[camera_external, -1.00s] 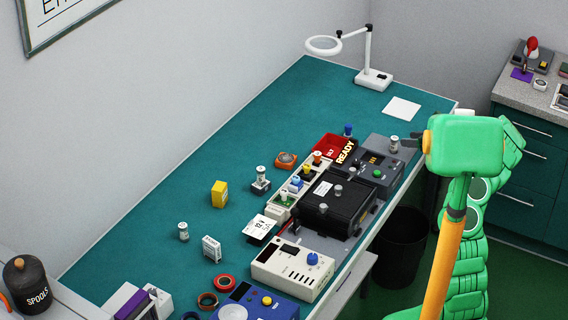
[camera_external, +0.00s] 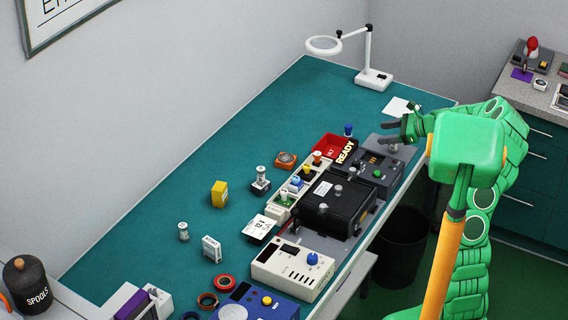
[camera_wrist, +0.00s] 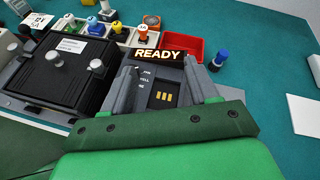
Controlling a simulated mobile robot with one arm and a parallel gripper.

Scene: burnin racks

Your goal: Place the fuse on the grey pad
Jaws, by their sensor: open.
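My gripper (camera_external: 390,134) is open over the far end of the grey tester with the lit READY sign. In the wrist view its two dark fingers (camera_wrist: 163,88) stand apart, with the tester's face and gold contacts (camera_wrist: 164,96) between them and no fuse visible there. A pale, metal-capped cylinder, fuse-like, stands alone on the bench (camera_external: 183,231). A similar one (camera_external: 261,173) stands in a dark holder near the middle. I cannot tell which is the task's fuse. No separate grey pad is clear; the tester's grey top (camera_external: 386,142) is partly hidden by my gripper.
A black lidded box (camera_external: 337,205) stands beside the tester. A red tray (camera_external: 327,146) and a blue-topped peg (camera_external: 348,130) are behind it. A white square (camera_wrist: 306,114) lies beyond on the teal bench.

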